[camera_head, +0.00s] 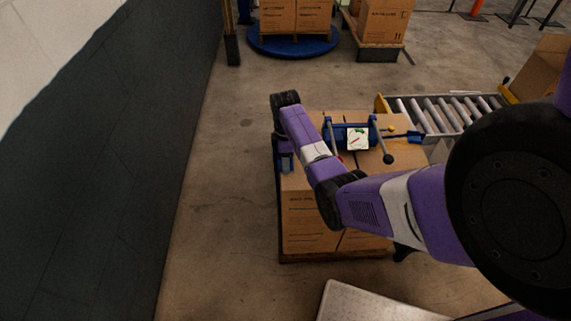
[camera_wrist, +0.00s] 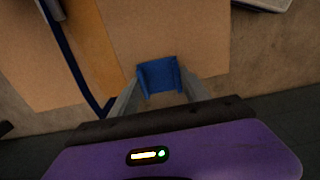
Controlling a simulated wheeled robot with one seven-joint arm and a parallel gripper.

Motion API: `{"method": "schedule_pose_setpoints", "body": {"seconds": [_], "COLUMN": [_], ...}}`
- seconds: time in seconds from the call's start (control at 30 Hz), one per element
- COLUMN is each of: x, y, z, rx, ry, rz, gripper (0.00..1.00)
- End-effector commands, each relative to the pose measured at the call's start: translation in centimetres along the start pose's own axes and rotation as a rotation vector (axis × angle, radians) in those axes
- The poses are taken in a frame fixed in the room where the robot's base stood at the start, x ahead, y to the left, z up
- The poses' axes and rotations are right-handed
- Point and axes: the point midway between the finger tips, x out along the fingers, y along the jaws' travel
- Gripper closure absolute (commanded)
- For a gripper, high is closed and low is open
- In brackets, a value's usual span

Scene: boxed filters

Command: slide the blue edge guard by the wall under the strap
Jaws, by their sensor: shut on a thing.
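The blue edge guard (camera_wrist: 158,76) sits between my gripper's two fingers in the wrist view, above brown cardboard. My gripper (camera_wrist: 161,82) is shut on it. In the head view a blue piece (camera_head: 286,163) shows at the wall-side edge of the boxes, below my wrist; the fingertips are hard to make out there. The dark blue strap (camera_wrist: 66,52) runs along the cardboard to the left of the guard in the wrist view. The guard is apart from the strap there, with bare cardboard between them.
The stacked boxes (camera_head: 309,222) stand on a pallet, with open floor between them and the dark wall (camera_head: 105,170). A blue-framed device with a white panel (camera_head: 357,139) is on top. A roller conveyor (camera_head: 440,113) stands at the back right.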

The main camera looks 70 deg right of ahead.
Motion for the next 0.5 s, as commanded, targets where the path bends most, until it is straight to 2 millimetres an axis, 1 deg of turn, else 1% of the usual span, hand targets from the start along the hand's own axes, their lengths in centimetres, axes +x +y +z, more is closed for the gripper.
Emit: {"method": "schedule_pose_setpoints", "body": {"seconds": [0.5], "x": [0.2], "y": [2.4], "z": [0.0], "rx": [0.000], "ry": [0.000], "rz": [0.000], "gripper": [0.87]}}
